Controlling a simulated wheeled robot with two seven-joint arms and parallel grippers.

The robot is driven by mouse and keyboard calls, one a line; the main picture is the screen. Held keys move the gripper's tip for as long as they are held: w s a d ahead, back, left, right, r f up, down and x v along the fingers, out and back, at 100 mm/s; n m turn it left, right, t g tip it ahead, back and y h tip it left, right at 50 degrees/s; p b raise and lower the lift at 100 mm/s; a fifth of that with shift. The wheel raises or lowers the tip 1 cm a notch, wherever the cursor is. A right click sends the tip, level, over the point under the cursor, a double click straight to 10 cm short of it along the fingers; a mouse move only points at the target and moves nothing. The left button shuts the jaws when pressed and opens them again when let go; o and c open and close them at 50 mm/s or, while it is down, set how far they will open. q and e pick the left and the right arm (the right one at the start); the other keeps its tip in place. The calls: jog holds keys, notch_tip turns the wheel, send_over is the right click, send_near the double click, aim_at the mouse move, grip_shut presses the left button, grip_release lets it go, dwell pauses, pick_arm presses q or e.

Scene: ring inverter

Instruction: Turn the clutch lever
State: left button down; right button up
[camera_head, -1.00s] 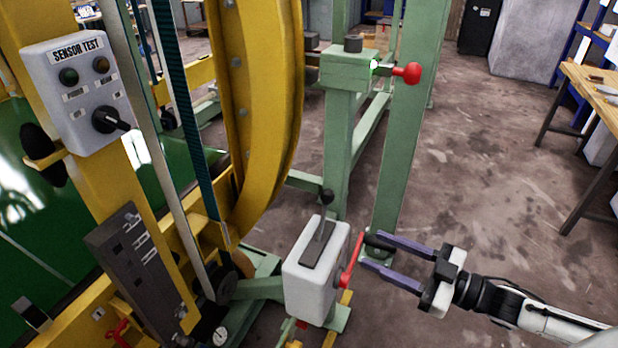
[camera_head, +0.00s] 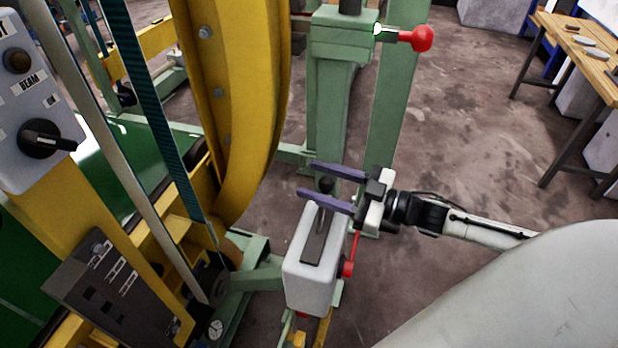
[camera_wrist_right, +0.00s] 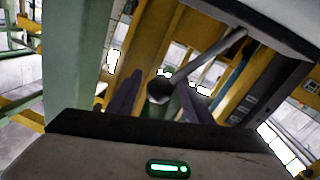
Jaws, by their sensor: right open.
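A light grey box (camera_head: 307,283) stands at the lower middle of the head view, with a slotted dark plate on top. A lever with a round black knob (camera_head: 326,185) rises from that slot. My right gripper (camera_head: 306,178) is open, its two purple fingers pointing left, one on each side of the knob in the picture. In the right wrist view the knob (camera_wrist_right: 160,90) shows between the two fingers, with its rod running up to the right. I cannot tell whether a finger touches it. My left gripper is out of view.
A red handle (camera_head: 348,268) sits on the box's right side. A green post with a red knob (camera_head: 422,38) stands behind. The yellow ring frame (camera_head: 240,100) and a control panel with a black switch (camera_head: 42,138) are at left. Open floor lies right.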

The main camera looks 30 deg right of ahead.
jog(key=shift+x, duration=1.1)
grip_shut()
